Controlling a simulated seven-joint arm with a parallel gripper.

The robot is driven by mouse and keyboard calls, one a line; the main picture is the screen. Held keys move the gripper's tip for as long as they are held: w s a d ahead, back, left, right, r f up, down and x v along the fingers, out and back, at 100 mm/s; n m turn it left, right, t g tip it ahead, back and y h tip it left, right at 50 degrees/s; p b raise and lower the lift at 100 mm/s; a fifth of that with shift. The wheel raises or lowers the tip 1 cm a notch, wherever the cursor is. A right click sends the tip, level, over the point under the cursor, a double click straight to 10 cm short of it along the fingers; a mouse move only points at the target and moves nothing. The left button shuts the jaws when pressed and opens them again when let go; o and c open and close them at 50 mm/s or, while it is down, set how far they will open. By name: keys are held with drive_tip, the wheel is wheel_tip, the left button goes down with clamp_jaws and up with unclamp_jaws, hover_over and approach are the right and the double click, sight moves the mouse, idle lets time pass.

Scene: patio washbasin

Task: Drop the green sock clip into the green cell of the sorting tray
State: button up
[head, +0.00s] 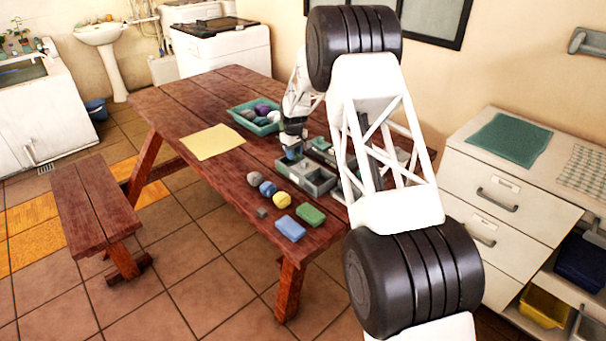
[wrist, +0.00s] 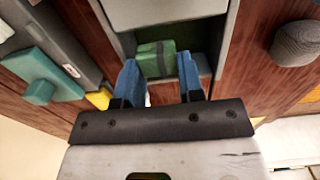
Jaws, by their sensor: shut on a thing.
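The green sock clip (wrist: 156,60) is a small green block with a darker band. In the wrist view it sits between the two blue fingers of my gripper (wrist: 160,78), which is shut on it. The grey sorting tray (head: 318,184) lies on the wooden table, and its grey walls also show in the wrist view (wrist: 228,45). In the head view my gripper (head: 292,152) is at the tray's far left part; the clip cannot be made out there. In the wrist view the clip overlaps a tray cell.
A teal basket (head: 236,108) of balled socks stands behind the tray. A yellow sheet (head: 213,142) lies left. Grey, blue (head: 268,189) and yellow (head: 282,198) balls, a blue block (head: 290,228) and a green block (head: 310,215) lie in front. A teal knobbed piece (wrist: 40,90) shows left.

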drive_tip(key=o, duration=1)
drive_tip(key=shift+r, duration=0.1)
drive_tip(key=shift+r, duration=3.8)
drive_tip(key=shift+r, duration=0.1)
